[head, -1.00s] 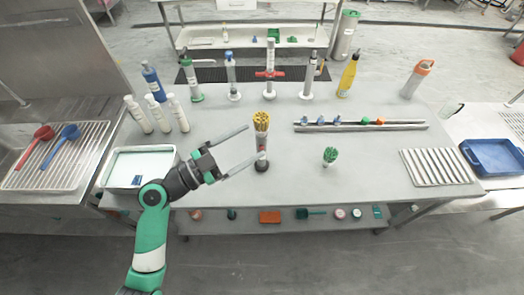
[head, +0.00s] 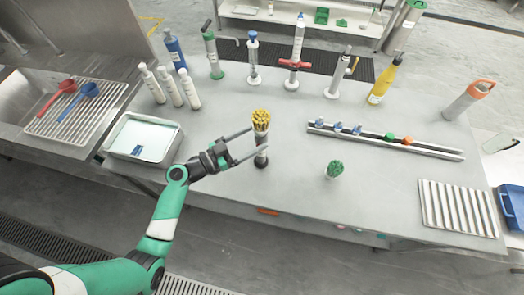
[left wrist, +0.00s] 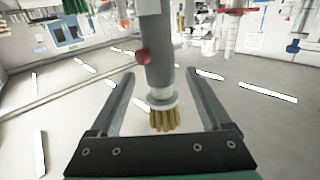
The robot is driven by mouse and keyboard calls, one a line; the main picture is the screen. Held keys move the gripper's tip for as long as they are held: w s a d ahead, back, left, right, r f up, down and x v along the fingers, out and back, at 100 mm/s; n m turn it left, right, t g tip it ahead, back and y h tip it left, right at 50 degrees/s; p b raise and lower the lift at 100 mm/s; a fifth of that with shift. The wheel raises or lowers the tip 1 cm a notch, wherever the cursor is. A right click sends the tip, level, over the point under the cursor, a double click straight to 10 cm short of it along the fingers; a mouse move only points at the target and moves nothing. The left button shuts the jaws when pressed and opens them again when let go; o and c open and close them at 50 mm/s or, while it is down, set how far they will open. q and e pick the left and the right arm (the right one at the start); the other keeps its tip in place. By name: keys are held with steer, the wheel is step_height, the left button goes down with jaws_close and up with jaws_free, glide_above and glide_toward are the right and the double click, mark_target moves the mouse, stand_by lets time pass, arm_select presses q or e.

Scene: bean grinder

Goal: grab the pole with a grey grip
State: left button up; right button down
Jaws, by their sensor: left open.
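A slim upright pole-like thing (head: 261,138) with a yellow bristle-like top and a dark base stands near the table's front edge. In the left wrist view its body (left wrist: 158,62) is grey, with a red knob on its side and a pale collar by the yellow bristles (left wrist: 165,118). My left gripper (head: 259,140) is open, its two fingers spread on either side of this body. The left wrist view shows gaps between both fingers and the body. A pole with a grey upper part (head: 338,72) stands at the back; I cannot tell which one the task names.
White bottles (head: 188,89) and a tray of pale liquid (head: 164,157) are on the left. Several tall tools line the back. The front middle table is fairly clear.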

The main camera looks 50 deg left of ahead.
arm_select(q)
steer(key=x, duration=0.6)
steer(key=shift+w, duration=0.15)
jaws_close()
stand_by(1.3)
